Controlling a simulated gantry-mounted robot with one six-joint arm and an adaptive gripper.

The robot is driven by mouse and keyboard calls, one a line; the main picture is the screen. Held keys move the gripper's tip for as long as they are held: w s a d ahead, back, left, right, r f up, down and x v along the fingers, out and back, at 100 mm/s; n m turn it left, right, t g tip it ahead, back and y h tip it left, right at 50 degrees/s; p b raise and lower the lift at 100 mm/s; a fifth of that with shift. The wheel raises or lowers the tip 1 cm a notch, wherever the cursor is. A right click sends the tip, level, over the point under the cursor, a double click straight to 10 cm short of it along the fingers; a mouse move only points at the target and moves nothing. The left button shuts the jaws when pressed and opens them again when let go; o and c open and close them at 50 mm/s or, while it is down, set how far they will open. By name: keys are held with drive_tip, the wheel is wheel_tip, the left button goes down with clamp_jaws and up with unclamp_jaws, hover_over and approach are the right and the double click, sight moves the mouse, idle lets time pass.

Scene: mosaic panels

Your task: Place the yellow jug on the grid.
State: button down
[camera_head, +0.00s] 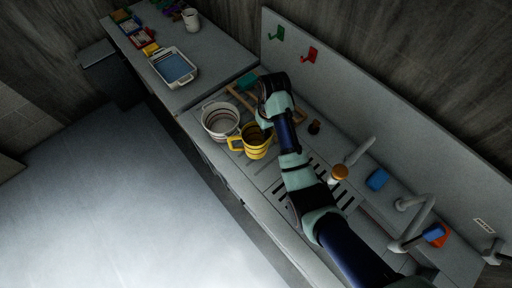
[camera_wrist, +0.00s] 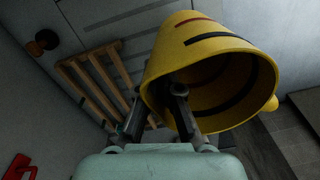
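The yellow jug (camera_head: 257,148) with dark bands is over the counter in the head view, its handle on the left. It fills the upper right of the wrist view (camera_wrist: 215,45), its mouth facing the camera. My gripper (camera_wrist: 157,92) is at the jug's rim, one finger inside the mouth and one outside, and appears shut on the wall. The wooden grid (camera_wrist: 105,82) shows to the left of the jug in the wrist view. In the head view the grid (camera_head: 236,92) lies behind the jug, partly hidden by my arm.
A white banded pot (camera_head: 220,121) stands close to the left of the jug. A small dark-and-orange object (camera_head: 314,127) is to the right. A white tray (camera_head: 174,67) is on the far counter.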

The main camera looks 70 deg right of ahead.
drive_tip(key=shift+f+b, duration=4.75)
drive_tip(key=shift+f, duration=5.05)
drive_tip(key=shift+f, duration=0.1)
drive_tip(key=c, duration=1.3)
unclamp_jaws()
